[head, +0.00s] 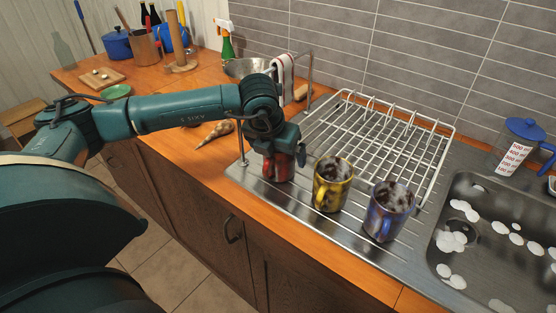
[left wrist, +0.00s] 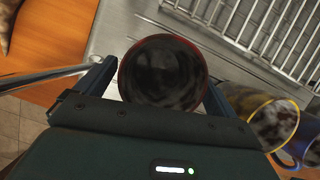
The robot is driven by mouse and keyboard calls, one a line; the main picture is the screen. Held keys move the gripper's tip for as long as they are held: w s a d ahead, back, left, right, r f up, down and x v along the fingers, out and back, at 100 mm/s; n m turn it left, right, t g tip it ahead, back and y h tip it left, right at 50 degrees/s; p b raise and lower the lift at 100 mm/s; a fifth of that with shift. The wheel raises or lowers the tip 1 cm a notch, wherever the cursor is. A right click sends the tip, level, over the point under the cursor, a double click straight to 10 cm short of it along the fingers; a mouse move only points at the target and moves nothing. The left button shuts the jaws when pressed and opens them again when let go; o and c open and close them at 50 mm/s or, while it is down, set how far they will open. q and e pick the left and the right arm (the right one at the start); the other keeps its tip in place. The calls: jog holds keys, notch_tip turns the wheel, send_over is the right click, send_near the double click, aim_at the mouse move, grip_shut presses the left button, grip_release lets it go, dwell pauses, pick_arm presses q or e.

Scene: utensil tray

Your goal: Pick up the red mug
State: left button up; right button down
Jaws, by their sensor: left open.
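The red mug (head: 278,168) stands on the steel drainboard at the left end of a row of mugs, partly hidden by my left gripper. My left gripper (head: 284,158) is directly over it, pointing down. In the left wrist view the red mug (left wrist: 162,72) shows from above with its dark inside and red rim. The open fingers of my left gripper (left wrist: 160,90) are on either side of it. I cannot tell whether they touch it. My right gripper is not in view.
A yellow mug (head: 332,184) stands close to the right, then a blue mug (head: 388,211). A white wire dish rack (head: 385,140) is behind them. A metal post (head: 239,135) stands just left of the gripper. The sink (head: 500,235) is at the far right.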

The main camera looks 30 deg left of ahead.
pick_arm(q)
jog(key=shift+r, duration=0.1)
jog(key=c, duration=1.2)
jog(key=shift+c, duration=0.2)
